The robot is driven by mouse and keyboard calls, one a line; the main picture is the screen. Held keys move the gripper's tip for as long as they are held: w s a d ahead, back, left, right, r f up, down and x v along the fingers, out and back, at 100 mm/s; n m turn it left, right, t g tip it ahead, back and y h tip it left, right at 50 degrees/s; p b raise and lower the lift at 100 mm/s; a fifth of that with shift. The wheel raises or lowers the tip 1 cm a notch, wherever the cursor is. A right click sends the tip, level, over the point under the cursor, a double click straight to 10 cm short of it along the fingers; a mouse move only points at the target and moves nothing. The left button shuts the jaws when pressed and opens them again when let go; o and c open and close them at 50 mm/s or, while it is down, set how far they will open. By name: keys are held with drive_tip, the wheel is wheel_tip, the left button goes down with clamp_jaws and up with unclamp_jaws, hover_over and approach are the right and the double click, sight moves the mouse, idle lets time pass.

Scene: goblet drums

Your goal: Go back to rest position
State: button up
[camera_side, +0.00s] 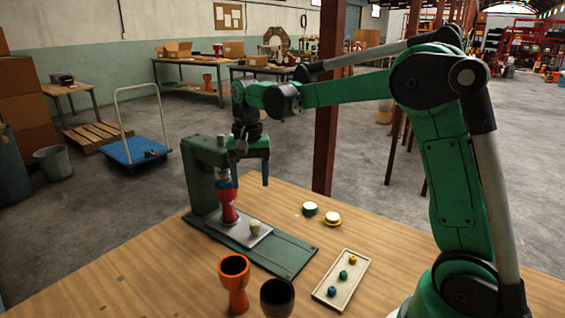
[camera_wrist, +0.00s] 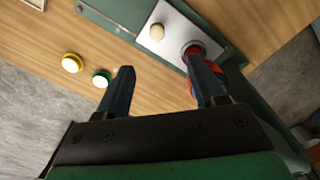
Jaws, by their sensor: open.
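My gripper (camera_side: 249,172) is open with nothing between its fingers. It hangs above the table beside the head of a green press (camera_side: 205,162). In the wrist view the gripper (camera_wrist: 159,66) has its fingers spread, and the right finger covers part of a red goblet drum (camera_wrist: 193,50). In the side view this red drum (camera_side: 229,206) stands upright on the grey plate (camera_side: 256,240) of the press, under its head. A small cream knob-like piece (camera_side: 255,227) stands on the same plate. I cannot tell whether my finger touches the drum.
A green-sided disc (camera_side: 310,209) and a yellow one (camera_side: 332,219) lie right of the press. A tray (camera_side: 328,292) holds small coloured pieces. An orange goblet drum (camera_side: 235,283) and a dark one (camera_side: 277,298) stand at the front. Table between discs and press is clear.

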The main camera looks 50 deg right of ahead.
drive_tip(key=shift+r, duration=0.7)
drive_tip(key=s+a+f+n+t, duration=0.1)
drive_tip(key=s+a+n+t, duration=0.6)
drive_tip(key=s+n, duration=0.2)
drive_tip(key=s, duration=0.2)
drive_tip(key=shift+s, duration=0.4)
